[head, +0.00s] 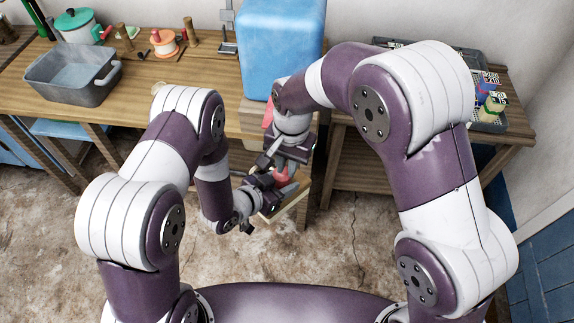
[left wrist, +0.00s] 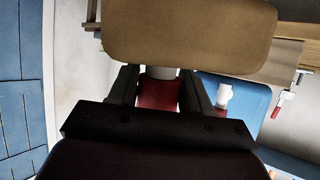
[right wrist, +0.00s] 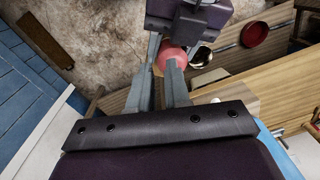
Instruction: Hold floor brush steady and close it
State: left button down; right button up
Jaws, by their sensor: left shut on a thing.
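My left gripper (head: 262,186) is shut on a red part (left wrist: 158,94) that I take to be the floor brush. A white piece (left wrist: 160,72) shows just above the red part in the left wrist view. A large tan rounded block (left wrist: 190,35) fills the top of that view; I cannot tell if it joins the brush. My right gripper (right wrist: 165,50) is close to the left one, its fingers apart. A pinkish-red rounded end (right wrist: 171,58) shows at its fingertips; I cannot tell whether they touch it. The grippers and my forearms hide most of the brush.
A wooden bench (head: 150,80) runs along the wall, with a grey basin (head: 75,75), a teal pot (head: 78,25) and an orange spool (head: 163,42). A blue container (head: 280,45) stands behind my grippers. The cracked floor is clear in front.

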jog(key=o, duration=0.7)
jog(key=shift+a+r, duration=0.1)
jog(key=shift+a, duration=0.2)
jog(key=shift+o, duration=0.4)
jog(key=a+r+n, duration=0.1)
jog(key=n, duration=0.1)
jog(key=a+r+n, duration=0.1)
jog(key=n, duration=0.1)
jog(key=shift+r+t, duration=0.35)
jog(key=shift+t, duration=0.05)
jog(key=r+n, duration=0.1)
jog(key=n, duration=1)
jog(key=r+n, duration=0.1)
jog(key=n, duration=0.9)
jog(key=r+n+t+h, duration=0.1)
jog(key=r+n, duration=0.1)
jog(key=n, duration=0.9)
jog(key=shift+w+d+n, duration=0.15)
jog(key=shift+d+n, duration=0.15)
jog(key=f, duration=0.4)
jog(key=w+f, duration=0.1)
jog(key=f, duration=0.7)
jog(key=shift+w+d, duration=0.25)
jog(key=shift+w, duration=0.15)
